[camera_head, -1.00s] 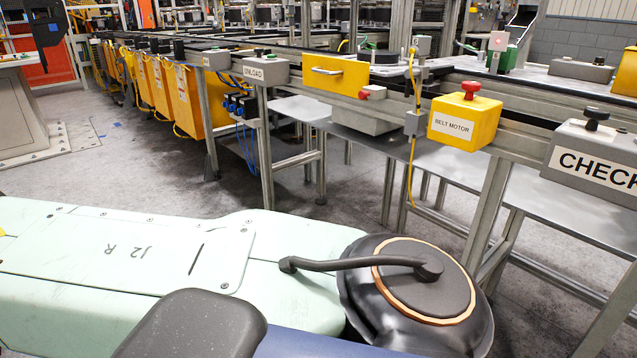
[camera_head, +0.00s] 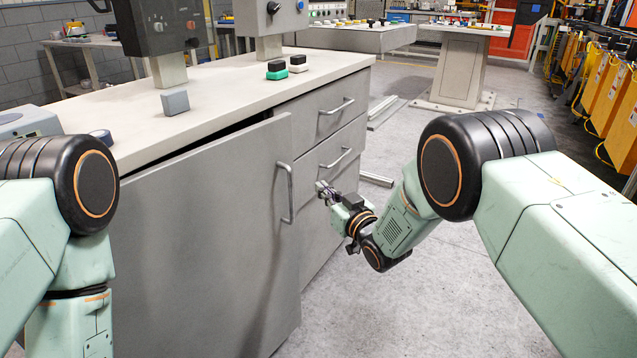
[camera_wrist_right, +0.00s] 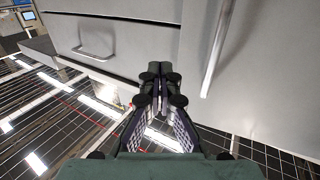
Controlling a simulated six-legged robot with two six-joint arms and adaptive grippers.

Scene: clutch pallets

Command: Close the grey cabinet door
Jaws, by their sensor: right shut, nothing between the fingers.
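The grey cabinet door (camera_head: 200,240) fills the lower left of the head view. It stands partly open, with a dark gap below the worktop along its top edge. Its upright bar handle (camera_head: 285,192) is near its right edge. My right gripper (camera_head: 322,188) is shut and empty, just right of the handle and in front of the drawers. In the right wrist view my right gripper (camera_wrist_right: 160,70) points at the cabinet front, with the door handle (camera_wrist_right: 215,55) to its right. I cannot tell if it touches the door. My left gripper is out of view.
Two drawers with bar handles (camera_head: 338,107) sit right of the door. The worktop (camera_head: 235,95) carries control boxes and a green-and-black button (camera_head: 277,70). Open floor (camera_head: 440,290) lies right of the cabinet. A grey pedestal (camera_head: 460,68) stands farther back.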

